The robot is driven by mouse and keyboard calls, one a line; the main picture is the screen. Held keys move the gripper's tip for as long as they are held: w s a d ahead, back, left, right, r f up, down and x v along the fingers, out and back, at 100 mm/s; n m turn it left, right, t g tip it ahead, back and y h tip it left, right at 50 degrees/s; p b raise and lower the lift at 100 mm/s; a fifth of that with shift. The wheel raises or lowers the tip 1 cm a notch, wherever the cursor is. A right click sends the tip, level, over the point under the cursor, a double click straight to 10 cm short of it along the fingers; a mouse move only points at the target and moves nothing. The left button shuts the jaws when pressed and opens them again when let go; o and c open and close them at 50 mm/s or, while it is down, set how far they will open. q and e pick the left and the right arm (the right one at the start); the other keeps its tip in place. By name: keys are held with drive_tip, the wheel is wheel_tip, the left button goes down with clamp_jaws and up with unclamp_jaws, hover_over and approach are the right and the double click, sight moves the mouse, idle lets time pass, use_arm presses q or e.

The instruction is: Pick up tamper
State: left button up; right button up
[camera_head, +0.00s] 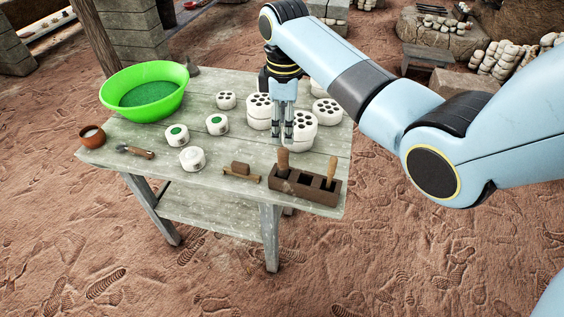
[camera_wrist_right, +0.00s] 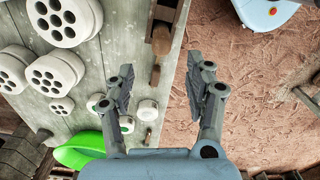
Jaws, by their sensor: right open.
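A dark brown holder (camera_head: 304,187) stands at the table's front right edge, with upright wooden handles in it. One is the left handle (camera_head: 283,160), the other the right handle (camera_head: 332,167); their lower ends are hidden in the holder. A small brown block-shaped tool (camera_head: 240,169) lies left of the holder. I cannot tell for sure which of these is the tamper. My right gripper (camera_head: 282,137) points down, open and empty, just behind the left handle in the head view. In the right wrist view the open gripper (camera_wrist_right: 161,82) shows the holder (camera_wrist_right: 167,10) beyond its fingers. My left gripper is not in view.
White perforated cylinders (camera_head: 259,103) crowd the table (camera_head: 222,187) around my right gripper. A green bowl (camera_head: 145,84), several white cups (camera_head: 192,158), a clay pot (camera_head: 92,136) and a wooden-handled tool (camera_head: 137,151) stand or lie to the left. The front left tabletop has free room.

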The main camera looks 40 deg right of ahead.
sight(283, 150)
wheel_tip(283, 150, down, 10)
drive_tip(key=shift+a+f+b, duration=0.1)
drive_tip(key=shift+f+b, duration=0.15)
drive_tip(key=shift+b, duration=0.15)
clamp_jaws()
idle(0.3)
